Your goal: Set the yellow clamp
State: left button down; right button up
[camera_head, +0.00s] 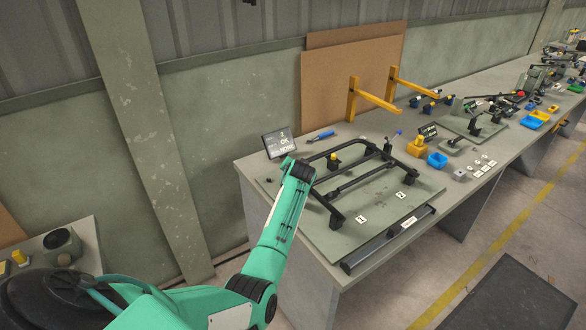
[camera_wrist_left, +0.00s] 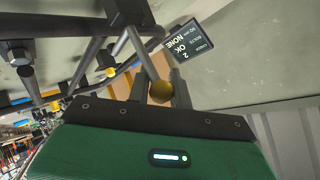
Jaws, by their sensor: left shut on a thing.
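Another yellow-topped black clamp (camera_head: 334,160) stands inside the frame's left part, clear of the arm. The frame lies on a grey-green board (camera_head: 411,206). My right gripper does not show.
A small screen (camera_head: 278,142) reading OK and NONE stands behind the frame. A blue-handled tool (camera_head: 321,136) lies behind it. A dark rail (camera_head: 388,240) lies along the front edge.

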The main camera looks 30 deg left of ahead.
pick_arm(q)
jog(key=shift+w+f+m+g, duration=0.2)
jog(key=shift+f+m+g, duration=0.1)
jog(key=shift+g, duration=0.2)
jog(key=shift+d+f, duration=0.1)
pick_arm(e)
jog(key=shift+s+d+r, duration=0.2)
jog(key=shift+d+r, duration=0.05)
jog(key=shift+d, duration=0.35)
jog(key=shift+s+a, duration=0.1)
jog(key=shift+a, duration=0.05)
pick_arm(q)
jog(key=c, duration=1.3)
grip_release()
jog(key=shift+o, duration=0.2)
jog(key=shift+w, duration=0.1)
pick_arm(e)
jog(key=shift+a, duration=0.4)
pick_arm(q)
jog(key=shift+d+r, duration=0.2)
jog(key=shift+r, duration=0.2)
jog(key=b+v, duration=0.2)
jog(key=v, duration=1.1)
jog(key=shift+b, duration=0.35)
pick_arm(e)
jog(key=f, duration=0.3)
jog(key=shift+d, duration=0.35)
